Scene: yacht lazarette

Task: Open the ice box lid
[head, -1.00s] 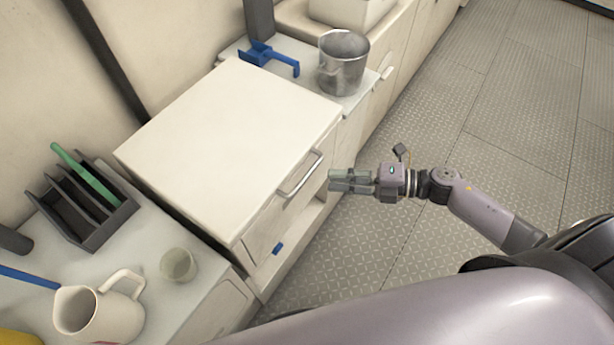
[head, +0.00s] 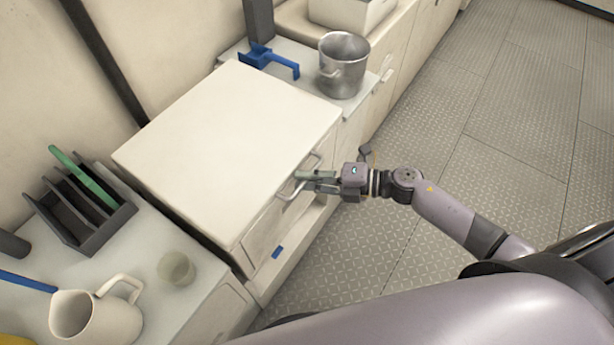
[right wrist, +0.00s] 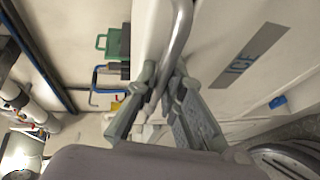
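The ice box (head: 232,140) is a cream cabinet with a flat, closed top set into the counter. A metal bar handle (head: 312,168) is on its front face. My right gripper (head: 300,181) is at the handle. In the right wrist view its two fingers (right wrist: 165,82) lie on either side of the bar, close to it. They look apart; firm contact is not visible. My left gripper is not in view.
A steel pot (head: 343,66) and a blue bracket (head: 268,60) stand beyond the box. The floor (head: 420,230) to the right is clear.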

